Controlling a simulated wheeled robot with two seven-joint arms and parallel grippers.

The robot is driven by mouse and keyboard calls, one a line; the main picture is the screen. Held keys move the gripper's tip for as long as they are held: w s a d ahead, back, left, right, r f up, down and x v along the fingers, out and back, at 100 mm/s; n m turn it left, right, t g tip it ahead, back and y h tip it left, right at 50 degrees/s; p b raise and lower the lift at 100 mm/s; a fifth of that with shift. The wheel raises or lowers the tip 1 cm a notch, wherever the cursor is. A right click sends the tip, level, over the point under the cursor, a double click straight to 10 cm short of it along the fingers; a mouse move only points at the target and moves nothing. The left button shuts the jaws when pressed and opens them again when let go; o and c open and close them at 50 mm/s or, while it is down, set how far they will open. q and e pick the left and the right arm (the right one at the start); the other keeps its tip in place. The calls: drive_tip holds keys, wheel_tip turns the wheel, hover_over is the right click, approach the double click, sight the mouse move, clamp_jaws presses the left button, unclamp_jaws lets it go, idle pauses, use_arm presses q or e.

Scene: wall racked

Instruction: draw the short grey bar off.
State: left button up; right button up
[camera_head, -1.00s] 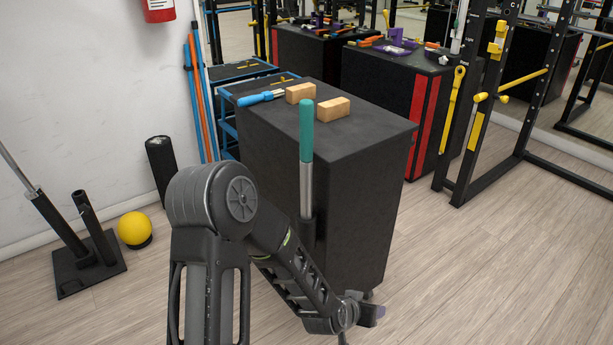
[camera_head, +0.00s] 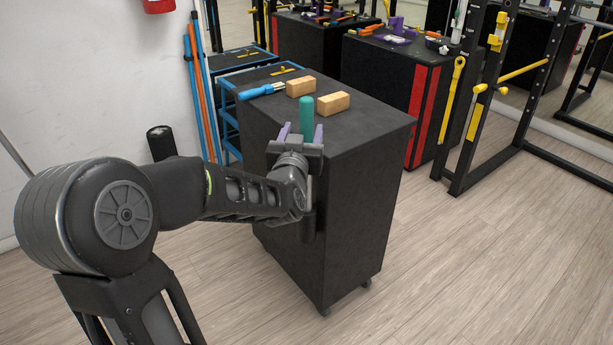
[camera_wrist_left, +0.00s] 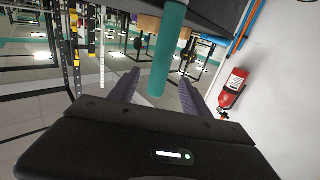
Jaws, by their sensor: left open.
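The short grey bar, with its teal grip (camera_head: 306,116), stands upright at the near side of a black cabinet (camera_head: 357,185). Its grey shaft is hidden behind my left wrist. My left gripper (camera_head: 302,133) is open, with its purple fingers pointing up on either side of the grip in the head view. In the left wrist view the teal grip (camera_wrist_left: 168,50) appears between the two open fingers (camera_wrist_left: 158,92), with gaps on both sides. My right gripper is not in view.
Two wooden blocks (camera_head: 333,103) and a blue-handled tool (camera_head: 262,91) lie on the cabinet top. A second black cabinet with red stripes (camera_head: 419,115) and a black rack (camera_head: 480,115) stand behind to the right. The floor at the right front is clear.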

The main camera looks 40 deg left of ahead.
sight(305, 122)
use_arm(q)
drive_tip(key=shift+x, duration=0.8)
drive_tip(key=shift+p+x, duration=0.35)
drive_tip(key=shift+x, duration=2.3)
clamp_jaws()
